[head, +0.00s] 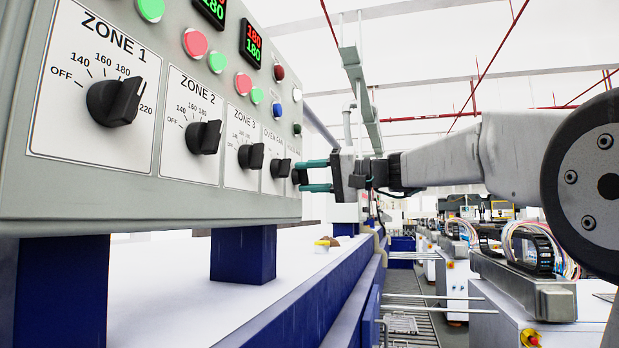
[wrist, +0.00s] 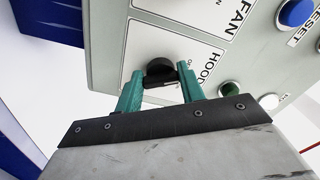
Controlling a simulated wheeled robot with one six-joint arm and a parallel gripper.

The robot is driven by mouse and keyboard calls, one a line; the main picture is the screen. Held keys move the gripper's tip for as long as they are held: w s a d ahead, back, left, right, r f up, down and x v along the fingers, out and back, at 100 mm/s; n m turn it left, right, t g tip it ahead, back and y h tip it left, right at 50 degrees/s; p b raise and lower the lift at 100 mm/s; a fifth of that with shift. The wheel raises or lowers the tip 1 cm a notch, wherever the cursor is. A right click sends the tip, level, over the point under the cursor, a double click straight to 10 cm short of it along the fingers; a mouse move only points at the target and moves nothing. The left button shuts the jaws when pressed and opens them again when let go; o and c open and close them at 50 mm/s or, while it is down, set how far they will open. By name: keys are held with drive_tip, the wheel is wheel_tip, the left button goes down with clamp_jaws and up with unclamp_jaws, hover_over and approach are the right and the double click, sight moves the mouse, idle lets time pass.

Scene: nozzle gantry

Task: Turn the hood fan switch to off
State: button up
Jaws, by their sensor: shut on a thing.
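The hood fan switch (wrist: 160,71) is a round black knob on a white plate lettered HOOD in the wrist view. In the head view only a dark bit of this knob (head: 296,176) shows at the far end of the knob row. My gripper (wrist: 160,78) has green fingers, one on each side of the knob, shut on it. In the head view my gripper (head: 312,176) reaches in from the right to the panel. The knob's pointer and most of its scale are hidden or too small to read.
The grey control panel (head: 120,195) also carries the ZONE 1 knob (head: 117,101), several similar knobs, coloured lamps and red-green displays. In the wrist view a blue RESET button (wrist: 295,13) and a dark green button (wrist: 230,89) sit near the hood plate.

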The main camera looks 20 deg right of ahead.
drive_tip(key=shift+f, duration=0.1)
idle(0.3)
drive_tip(key=o, duration=1)
drive_tip(key=v, duration=0.7)
drive_tip(key=shift+s+d, duration=0.25)
